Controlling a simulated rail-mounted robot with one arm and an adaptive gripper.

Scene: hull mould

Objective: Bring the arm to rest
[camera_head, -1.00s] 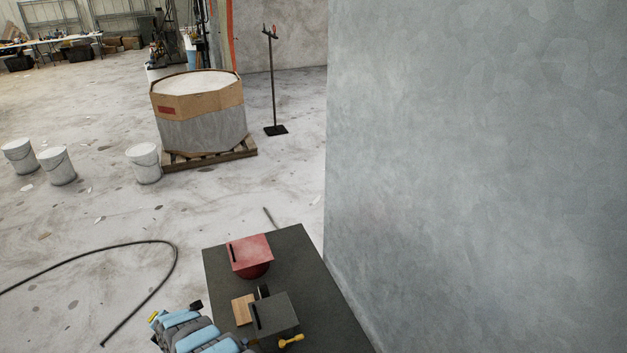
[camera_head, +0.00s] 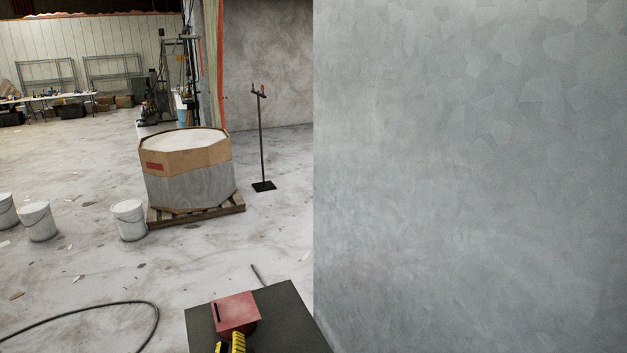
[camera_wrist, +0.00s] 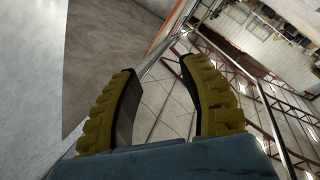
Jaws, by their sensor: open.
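My gripper (camera_wrist: 160,105) shows in the wrist view as two yellow ribbed fingers spread apart, with nothing between them. The gripper is open and empty, and the wrist view looks out towards the roof and far walls. In the head view a yellow and black part of my gripper (camera_head: 234,343) shows at the bottom edge, just in front of the red block-shaped tool (camera_head: 236,313) on the dark table (camera_head: 285,310). Whether it touches the tool cannot be told. The rest of my arm is out of the head view.
The tall grey mould wall (camera_head: 470,180) fills the right side. A large octagonal container (camera_head: 187,185) stands on a pallet (camera_head: 200,213). White buckets (camera_head: 130,220), a black stand (camera_head: 260,140) and a dark hose (camera_head: 90,305) are on the otherwise open floor.

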